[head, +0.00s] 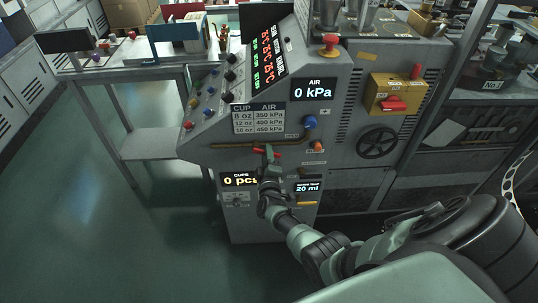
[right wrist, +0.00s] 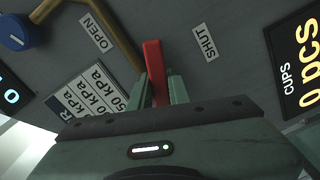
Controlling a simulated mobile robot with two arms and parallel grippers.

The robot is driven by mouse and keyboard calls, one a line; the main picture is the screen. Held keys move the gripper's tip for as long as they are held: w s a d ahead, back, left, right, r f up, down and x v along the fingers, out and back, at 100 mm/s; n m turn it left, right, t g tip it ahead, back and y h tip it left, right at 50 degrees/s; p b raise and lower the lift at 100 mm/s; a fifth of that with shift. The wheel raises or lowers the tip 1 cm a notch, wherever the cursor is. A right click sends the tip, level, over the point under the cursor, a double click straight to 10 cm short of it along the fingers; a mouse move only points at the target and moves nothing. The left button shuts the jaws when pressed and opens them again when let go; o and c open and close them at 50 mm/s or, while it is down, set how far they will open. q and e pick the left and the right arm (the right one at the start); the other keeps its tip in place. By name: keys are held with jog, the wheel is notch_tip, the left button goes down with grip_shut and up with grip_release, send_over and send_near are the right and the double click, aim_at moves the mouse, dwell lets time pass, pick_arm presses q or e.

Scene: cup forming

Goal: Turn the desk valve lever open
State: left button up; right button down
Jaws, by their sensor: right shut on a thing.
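The valve lever is a red handle on a brass pipe on the front of the grey machine (head: 215,150). In the right wrist view the red lever (right wrist: 154,62) stands between the two fingers of my right gripper (right wrist: 160,92), with an OPEN label (right wrist: 92,32) to its left and a SHUT label (right wrist: 203,42) to its right. The lever lies between the labels, nearer SHUT. In the head view my right gripper (head: 267,158) reaches the lever, shut on it and partly covering it. The AIR display (head: 313,89) reads 0 kPa. My left gripper is not in view.
A blue knob (head: 310,122) sits right of the lever, and the CUPS display (head: 239,181) below it. A table of cup pressures (head: 258,118) is above. A yellow box with a red handle (head: 395,95) and a black handwheel (head: 377,144) are further right. The floor at left is clear.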

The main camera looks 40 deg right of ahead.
jog(key=shift+s+r+n+p, duration=0.1)
jog(key=shift+r+n+p, duration=0.2)
jog(key=shift+n+p, duration=0.35)
jog(key=shift+r+n+p, duration=0.2)
jog(key=shift+n+p, duration=0.05)
jog(key=shift+n, duration=0.5)
jog(key=shift+r+n+p, duration=0.2)
jog(key=shift+n+p, duration=0.05)
jog(key=shift+n, duration=0.45)
jog(key=c, duration=1.3)
grip_release()
jog(key=shift+d+r, duration=0.1)
jog(key=shift+s, duration=0.2)
jog(key=p+v, duration=0.2)
jog(key=v, duration=0.5)
jog(key=shift+s+a, duration=0.15)
jog(key=shift+a, duration=0.15)
